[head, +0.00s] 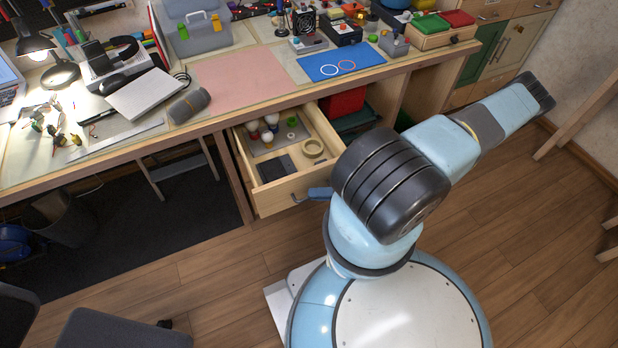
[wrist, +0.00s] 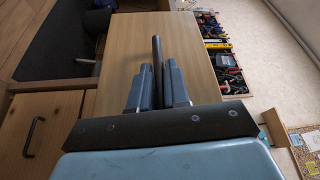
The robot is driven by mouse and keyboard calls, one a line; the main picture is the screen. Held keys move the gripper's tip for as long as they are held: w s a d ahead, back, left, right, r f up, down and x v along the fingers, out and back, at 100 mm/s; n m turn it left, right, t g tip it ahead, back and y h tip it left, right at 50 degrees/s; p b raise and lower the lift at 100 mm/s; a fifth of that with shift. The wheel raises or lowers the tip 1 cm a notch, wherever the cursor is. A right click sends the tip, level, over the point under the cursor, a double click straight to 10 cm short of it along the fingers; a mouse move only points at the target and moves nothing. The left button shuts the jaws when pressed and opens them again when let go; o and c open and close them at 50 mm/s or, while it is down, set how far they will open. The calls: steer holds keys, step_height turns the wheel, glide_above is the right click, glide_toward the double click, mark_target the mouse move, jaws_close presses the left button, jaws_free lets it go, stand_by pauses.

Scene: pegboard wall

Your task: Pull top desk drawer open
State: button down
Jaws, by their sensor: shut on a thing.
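The top desk drawer (head: 285,193) stands pulled out from under the desk in the head view, its inside showing. Its wooden front fills the middle of the wrist view (wrist: 190,45). A dark bar handle (wrist: 157,48) runs up that front. My gripper (wrist: 159,75) is shut on this handle, with one grey finger on each side of it. In the head view my gripper (head: 320,193) shows as a small blue part at the right end of the handle (head: 299,198). My arm hides the rest of it and the drawer's right front corner.
The drawer holds a tape roll (head: 312,148), a dark flat item (head: 274,167) and several small round things. The desktop (head: 150,130) above is crowded. A grey chair (head: 120,330) stands at the lower left. Wooden floor (head: 215,280) in front of the drawer is clear.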

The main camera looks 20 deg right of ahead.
steer(key=shift+s+d+f, duration=0.1)
steer(key=shift+s+f, duration=0.05)
steer(key=shift+s, duration=0.8)
steer(key=shift+s+f, duration=0.1)
steer(key=shift+s, duration=0.8)
steer(key=c, duration=1.2)
jaws_free()
steer(key=shift+r, duration=0.1)
steer(key=v, duration=1.3)
steer(key=shift+s+d, duration=0.15)
steer(key=shift+d, duration=0.2)
